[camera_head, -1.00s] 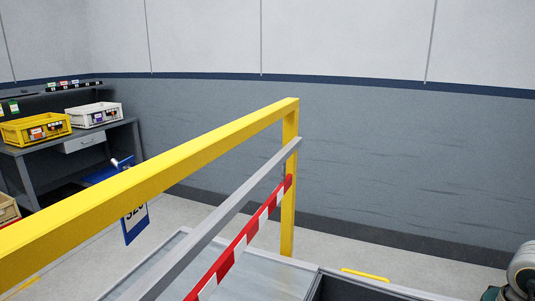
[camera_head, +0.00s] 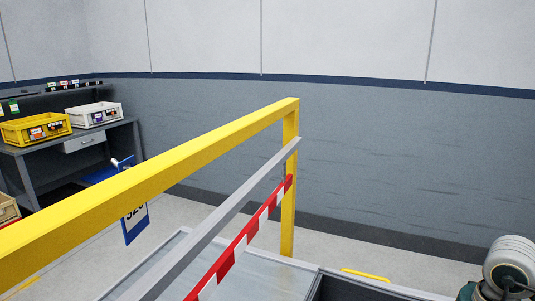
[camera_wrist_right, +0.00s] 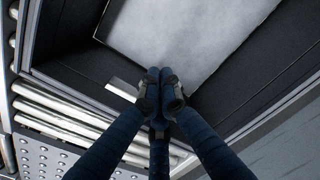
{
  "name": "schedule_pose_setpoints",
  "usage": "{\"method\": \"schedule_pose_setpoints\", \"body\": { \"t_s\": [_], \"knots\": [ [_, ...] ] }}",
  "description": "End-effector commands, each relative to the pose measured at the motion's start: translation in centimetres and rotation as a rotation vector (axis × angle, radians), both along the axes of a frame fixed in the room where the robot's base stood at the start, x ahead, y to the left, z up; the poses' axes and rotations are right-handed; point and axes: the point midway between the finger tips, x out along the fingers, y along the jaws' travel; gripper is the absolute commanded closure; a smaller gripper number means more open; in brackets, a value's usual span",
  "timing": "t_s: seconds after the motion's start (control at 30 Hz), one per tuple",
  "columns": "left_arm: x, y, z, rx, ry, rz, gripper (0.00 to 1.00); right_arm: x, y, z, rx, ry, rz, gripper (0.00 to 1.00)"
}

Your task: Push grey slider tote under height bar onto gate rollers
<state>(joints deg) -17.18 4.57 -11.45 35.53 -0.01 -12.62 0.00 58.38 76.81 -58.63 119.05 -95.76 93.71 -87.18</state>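The grey slider tote (camera_head: 352,287) shows only as a dark open corner at the bottom of the head view. In the right wrist view its dark wall (camera_wrist_right: 70,52) surrounds a pale flat surface inside. The yellow height bar frame (camera_head: 150,180) crosses the head view, with a grey bar and a red-and-white striped bar (camera_head: 240,240) beside it. Rollers (camera_wrist_right: 60,120) lie outside the tote wall at left in the wrist view. My right gripper (camera_wrist_right: 160,82) has its dark fingertips together over the tote's near wall; contact is unclear. My left gripper is out of view.
A pale metal surface (camera_head: 260,279) lies below the striped bar. A blue sign (camera_head: 135,222) hangs by the yellow bar. A workbench (camera_head: 85,143) at left holds a yellow crate (camera_head: 36,129) and a white crate (camera_head: 94,115). A grey wall stands behind.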

Motion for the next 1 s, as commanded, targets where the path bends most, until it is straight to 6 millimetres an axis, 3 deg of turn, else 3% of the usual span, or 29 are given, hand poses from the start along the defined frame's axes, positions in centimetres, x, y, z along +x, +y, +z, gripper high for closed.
{"method": "schedule_pose_setpoints", "body": {
  "t_s": [0.8, 1.0],
  "knots": [
    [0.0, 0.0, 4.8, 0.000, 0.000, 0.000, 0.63, 0.0, 0.0, 7.5, 0.000, -0.001, 0.000, 1.00],
    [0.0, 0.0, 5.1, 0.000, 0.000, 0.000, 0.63, 0.0, 0.0, 8.1, 0.001, 0.001, 0.000, 1.00]
  ]
}}
